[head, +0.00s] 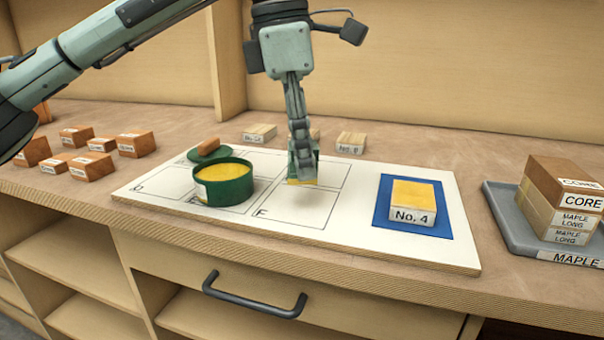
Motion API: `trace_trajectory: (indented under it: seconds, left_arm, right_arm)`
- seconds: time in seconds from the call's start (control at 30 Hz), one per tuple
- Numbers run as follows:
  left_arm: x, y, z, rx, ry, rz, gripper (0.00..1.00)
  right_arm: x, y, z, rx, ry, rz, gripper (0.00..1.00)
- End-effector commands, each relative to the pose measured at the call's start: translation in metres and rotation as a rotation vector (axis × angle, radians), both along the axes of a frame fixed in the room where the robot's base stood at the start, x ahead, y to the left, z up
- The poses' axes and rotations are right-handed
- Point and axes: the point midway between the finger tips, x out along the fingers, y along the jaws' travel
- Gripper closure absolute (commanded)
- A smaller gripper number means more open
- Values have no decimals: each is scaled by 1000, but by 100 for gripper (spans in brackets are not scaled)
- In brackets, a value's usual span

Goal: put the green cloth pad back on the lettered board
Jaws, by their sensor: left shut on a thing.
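My left gripper (301,158) reaches down over the white lettered board (350,224) and is shut on a small green pad (302,182) with a yellow underside. The pad is upright in the fingers and partly hidden by them. It is over or on the upper part of the cell marked F; I cannot tell whether it touches the board. Several outlined cells are on the board, some with letters. My right gripper is not in view.
A green tub (226,190) of yellow stuff stands left of the pad, a green round piece behind it. A yellow-topped No. 4 block (413,201) lies on a blue mat (439,227). A grey tray (505,222) holds stacked blocks. Loose blocks (93,166) lie left.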

Motion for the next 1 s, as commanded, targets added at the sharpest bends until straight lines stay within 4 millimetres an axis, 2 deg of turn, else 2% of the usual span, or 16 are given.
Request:
trace_trajectory:
  seconds: [0.27,0.73,0.77,0.9,1.0]
  left_arm:
    - [-1,1,-36,1,2,2,86]
    - [-1,0,-42,-1,0,2,86]
    - [-1,0,-42,-1,0,2,61]
    - [-1,0,-41,-1,0,2,43]
    - [-1,0,-41,-1,0,2,42]
  right_arm:
    - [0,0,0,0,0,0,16]
    - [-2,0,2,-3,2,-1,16]
    - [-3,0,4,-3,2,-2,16]
    - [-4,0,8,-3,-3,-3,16]
    - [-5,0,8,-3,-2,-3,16]
